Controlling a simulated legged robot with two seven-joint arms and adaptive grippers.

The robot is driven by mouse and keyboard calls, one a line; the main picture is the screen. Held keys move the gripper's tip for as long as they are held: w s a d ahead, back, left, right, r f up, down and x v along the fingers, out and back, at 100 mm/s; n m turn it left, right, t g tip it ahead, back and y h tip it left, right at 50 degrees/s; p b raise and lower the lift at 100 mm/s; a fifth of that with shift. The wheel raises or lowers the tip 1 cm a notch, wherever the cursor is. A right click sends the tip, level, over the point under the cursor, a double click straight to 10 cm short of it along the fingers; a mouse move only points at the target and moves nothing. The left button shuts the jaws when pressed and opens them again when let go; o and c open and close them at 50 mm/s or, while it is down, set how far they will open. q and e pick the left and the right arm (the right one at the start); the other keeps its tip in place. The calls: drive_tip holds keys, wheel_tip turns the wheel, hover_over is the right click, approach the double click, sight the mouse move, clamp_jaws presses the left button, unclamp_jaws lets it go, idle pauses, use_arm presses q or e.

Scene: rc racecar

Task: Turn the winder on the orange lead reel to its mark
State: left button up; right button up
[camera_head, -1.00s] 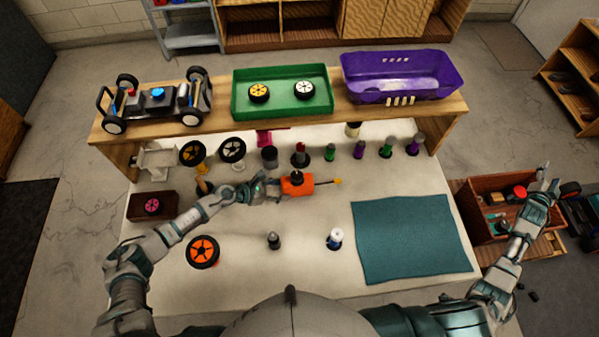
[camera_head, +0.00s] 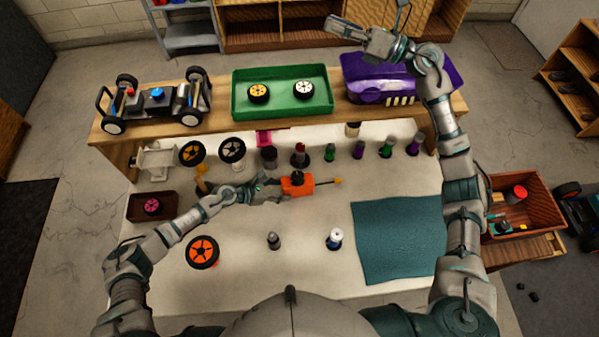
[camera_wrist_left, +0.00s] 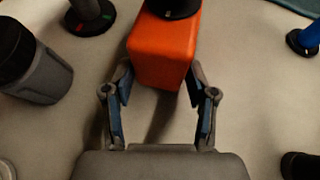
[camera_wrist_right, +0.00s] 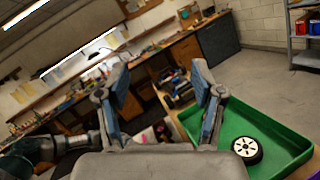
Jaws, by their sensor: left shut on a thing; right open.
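The orange lead reel (camera_head: 297,188) lies in the middle of the white table; a lead with a yellow end points right. Its dark round winder (camera_head: 297,176) is on top. My left gripper (camera_head: 278,188) reaches in from the left and is shut on the reel's near end. In the left wrist view the fingers (camera_wrist_left: 160,85) flank the orange body (camera_wrist_left: 165,50), and the black winder (camera_wrist_left: 172,6) is cut off by the top edge. My right gripper (camera_head: 345,30) is open and empty, raised above the back shelf; its fingers (camera_wrist_right: 160,85) frame only background.
A purple bin (camera_head: 440,75), green tray (camera_head: 240,110) and car chassis (camera_head: 155,103) stand on the raised shelf. Several upright tools line the table behind the reel. A teal mat (camera_head: 400,240) lies at right. A grey peg (camera_head: 273,241) and blue-white piece (camera_head: 335,239) stand in front.

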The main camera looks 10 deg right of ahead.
drive_tip(key=s+a+f+n+g+h, duration=0.4)
drive_tip(key=a+f+n+g+h, duration=0.15)
drive_tip(key=a+f+n, duration=0.55)
drive_tip(key=n+g+h, duration=0.2)
drive_tip(key=n+h, duration=1.1)
drive_tip(key=n, duration=0.1)
hover_over(301, 175)
wheel_tip(301, 175, down, 22)
drive_tip(key=shift+h, duration=0.25)
drive_tip(key=f, duration=1.2)
drive_tip(key=shift+a+f, duration=0.1)
drive_tip(key=shift+a, duration=0.1)
drive_tip(key=shift+d, duration=0.15)
drive_tip(key=c, duration=1.1)
